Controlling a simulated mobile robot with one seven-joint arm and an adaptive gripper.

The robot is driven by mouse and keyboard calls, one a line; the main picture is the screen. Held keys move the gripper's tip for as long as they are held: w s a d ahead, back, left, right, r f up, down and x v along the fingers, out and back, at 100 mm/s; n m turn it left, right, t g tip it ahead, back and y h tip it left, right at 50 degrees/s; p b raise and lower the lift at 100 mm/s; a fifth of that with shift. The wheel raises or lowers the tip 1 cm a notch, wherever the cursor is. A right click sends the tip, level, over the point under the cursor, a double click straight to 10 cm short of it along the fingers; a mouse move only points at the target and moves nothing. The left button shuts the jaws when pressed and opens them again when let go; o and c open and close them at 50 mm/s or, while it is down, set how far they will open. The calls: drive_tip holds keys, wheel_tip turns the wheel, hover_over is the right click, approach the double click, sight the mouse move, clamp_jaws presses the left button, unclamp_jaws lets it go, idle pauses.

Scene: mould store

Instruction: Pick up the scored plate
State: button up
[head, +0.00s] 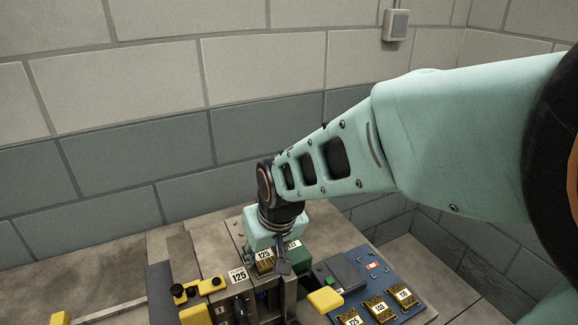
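My gripper (274,262) points down over the bench at the lower middle of the head view. Its pale green body hides most of the space beneath it, and one dark finger shows at its right. A small brass-coloured, ridged piece labelled 125 (264,262) sits right at the fingers. I cannot tell whether the fingers grip it or only stand beside it. Similar brass plates with number labels lie on a blue board: one at the front (351,317), one labelled 150 (379,308) and one at the right (403,296). I cannot tell which plate is the scored one.
A metal fixture with a 125 tag (238,275) stands left of my gripper, with yellow blocks and black knobs (190,291) beside it. A grey-and-green device (338,274) and a yellow block (325,299) are to the right. A block wall rises behind; the bench's left is mostly clear.

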clamp_jaws()
drive_tip(key=shift+r, duration=0.15)
